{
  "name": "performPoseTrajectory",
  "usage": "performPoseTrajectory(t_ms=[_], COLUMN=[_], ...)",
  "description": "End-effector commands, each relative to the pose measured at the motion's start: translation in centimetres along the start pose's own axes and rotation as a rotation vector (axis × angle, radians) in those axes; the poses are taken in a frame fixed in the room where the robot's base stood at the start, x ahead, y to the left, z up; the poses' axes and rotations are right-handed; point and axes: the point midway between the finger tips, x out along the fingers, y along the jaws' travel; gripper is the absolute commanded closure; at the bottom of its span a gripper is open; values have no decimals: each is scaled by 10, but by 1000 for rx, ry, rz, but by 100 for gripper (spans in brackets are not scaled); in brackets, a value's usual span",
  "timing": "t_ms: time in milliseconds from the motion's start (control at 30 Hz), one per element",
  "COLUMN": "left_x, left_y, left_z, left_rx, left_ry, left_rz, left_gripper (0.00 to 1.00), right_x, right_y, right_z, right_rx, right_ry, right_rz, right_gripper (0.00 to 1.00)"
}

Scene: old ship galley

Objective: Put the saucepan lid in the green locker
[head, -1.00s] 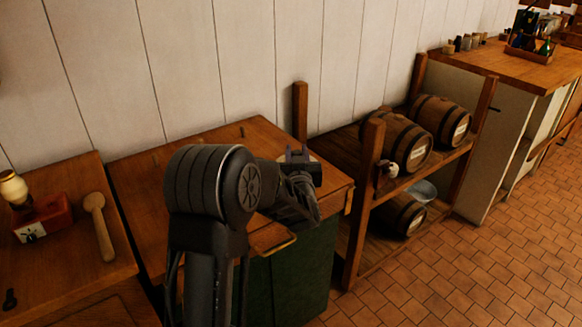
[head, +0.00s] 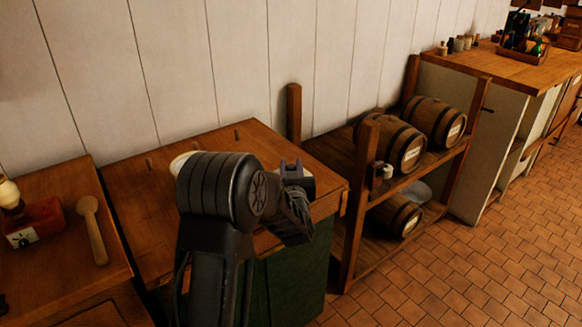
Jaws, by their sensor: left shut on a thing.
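The green locker (head: 292,277) stands in the middle, with a green front and a wooden top (head: 140,215) that lies flat. My left gripper (head: 291,168) is over the right part of this top, beyond my dark arm. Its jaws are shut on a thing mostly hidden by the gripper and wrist. A small pale patch shows beside the fingers, probably the saucepan lid (head: 306,183), but its outline is not clear. A pale rounded thing (head: 181,162) shows at the back of the locker top, partly behind my arm. My right gripper is not in view.
A wooden rack (head: 368,190) with several barrels stands close to the locker's right. At left, a counter holds a wooden spoon (head: 93,230) and a red box (head: 35,225). A panelled wall is behind. The tiled floor (head: 490,260) at right is clear.

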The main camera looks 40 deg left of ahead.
Motion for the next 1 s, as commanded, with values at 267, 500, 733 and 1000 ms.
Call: performPoseTrajectory(t_ms=[267,500,733,1000], left_x=[0,0,-5,-51], left_y=[0,0,0,1], left_z=[2,2,-1,-1], left_rx=[0,0,0,-1], left_ry=[0,0,-1,-2], left_rz=[0,0,0,2], left_gripper=[54,50,50,50], right_x=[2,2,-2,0], right_y=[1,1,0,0], right_z=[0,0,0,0], right_rx=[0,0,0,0], right_ry=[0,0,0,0], right_rz=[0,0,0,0], right_gripper=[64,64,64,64])
